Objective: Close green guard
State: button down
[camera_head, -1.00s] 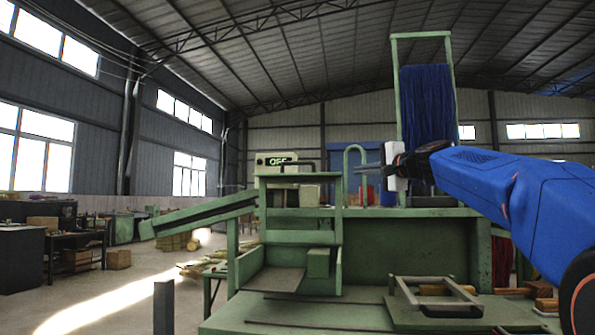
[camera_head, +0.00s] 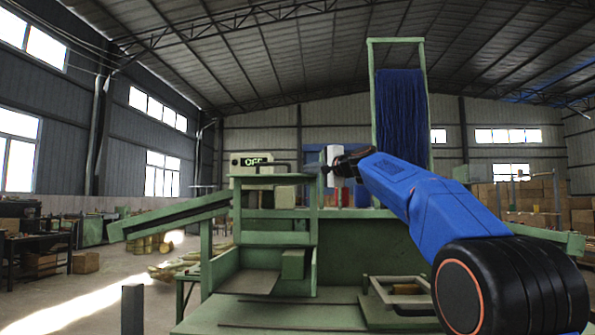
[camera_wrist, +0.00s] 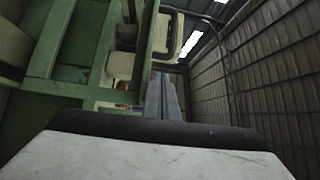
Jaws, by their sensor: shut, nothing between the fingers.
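The green machine (camera_head: 310,224) stands ahead in the head view, with a shelf, uprights and a step-like front. I cannot tell for sure which green part is the guard. A green upright (camera_head: 314,205) stands just below my gripper (camera_head: 318,169), which points left at the height of the machine's top shelf (camera_head: 265,178). In the wrist view my gripper (camera_wrist: 163,78) is shut and empty, its grey fingers together. Green framework (camera_wrist: 72,75) fills the left of that view, close to the fingers. Contact cannot be made out.
A sign reading OFF (camera_head: 255,161) sits on a pale box behind the shelf. A green chute (camera_head: 175,214) slopes down to the left. A tall green frame with blue bristles (camera_head: 400,115) stands behind. A grey post (camera_head: 132,309) stands at the lower left.

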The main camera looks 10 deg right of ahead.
jog(key=shift+x, duration=3.95)
jog(key=shift+s+d, duration=0.1)
jog(key=shift+s, duration=0.05)
